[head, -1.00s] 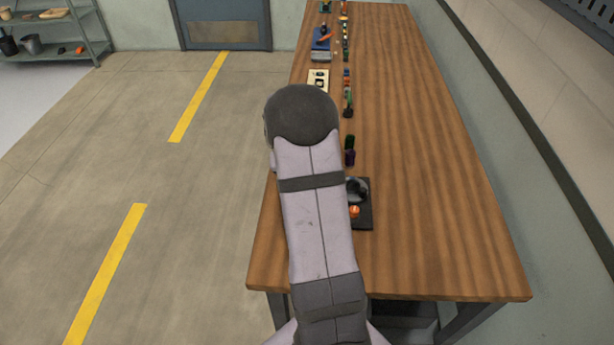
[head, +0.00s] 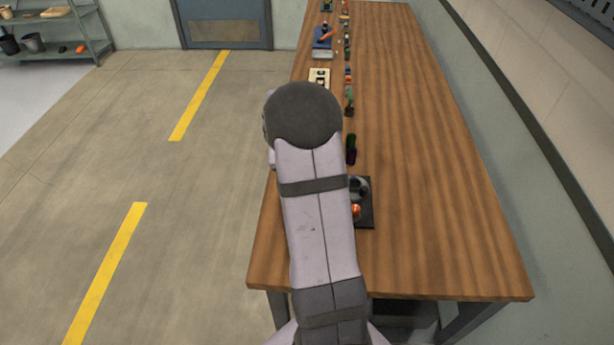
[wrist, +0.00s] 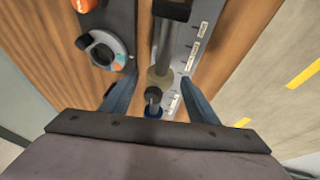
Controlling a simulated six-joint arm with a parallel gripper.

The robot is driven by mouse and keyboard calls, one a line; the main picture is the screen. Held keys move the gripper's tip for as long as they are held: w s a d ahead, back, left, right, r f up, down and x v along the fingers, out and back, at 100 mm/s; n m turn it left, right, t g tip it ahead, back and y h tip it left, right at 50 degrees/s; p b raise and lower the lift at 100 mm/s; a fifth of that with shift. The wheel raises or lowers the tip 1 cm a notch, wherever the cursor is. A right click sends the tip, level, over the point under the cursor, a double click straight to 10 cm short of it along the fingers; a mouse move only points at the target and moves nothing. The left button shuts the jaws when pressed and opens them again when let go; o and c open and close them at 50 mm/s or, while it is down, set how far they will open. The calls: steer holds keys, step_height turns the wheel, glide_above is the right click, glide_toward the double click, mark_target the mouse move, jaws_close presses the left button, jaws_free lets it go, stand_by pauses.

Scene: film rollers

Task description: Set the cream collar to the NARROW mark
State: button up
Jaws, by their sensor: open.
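In the wrist view, a grey plate (wrist: 212,14) carries a metal rod (wrist: 165,45) with a tan-cream collar (wrist: 159,80) around it. Several small white labels (wrist: 187,62) with tick marks line the plate's right side; their print is too small to read. My gripper (wrist: 159,78) is open, one blue-grey finger on each side of the collar. I cannot tell whether either finger touches it. A dark knob (wrist: 152,95) and a blue part (wrist: 153,112) are at the rod's near end. In the head view my arm hides the gripper and collar.
A dark block (wrist: 172,9) stands at the rod's far end. Left of it is a black base (head: 367,216) with a grey ring (wrist: 102,50) and an orange knob (head: 356,210). Several small objects line the bench (head: 430,170); its right side is clear.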

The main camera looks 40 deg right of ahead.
steer(key=b+v, duration=0.1)
steer(key=v, duration=0.5)
steer(key=shift+a, duration=0.1)
stand_by(0.3)
steer(key=s+a+f+n+g+y, duration=0.1)
steer(key=s+a+n+y, duration=0.15)
steer(key=s+a, duration=0.5)
steer(key=s+a+f+n+y, duration=0.1)
steer(key=s+a+n, duration=0.25)
steer(key=a, duration=0.75)
steer(key=s+a+f+n+g+y, duration=0.1)
steer(key=s+a+n, duration=0.2)
steer(key=s+a, duration=0.45)
step_height(320, 180, down, 59)
steer(key=w+a+b, duration=0.1)
steer(key=b, duration=5.7)
steer(key=shift+w+r+b, duration=0.15)
steer(key=shift+r+b, duration=0.05)
steer(key=shift+b, duration=0.1)
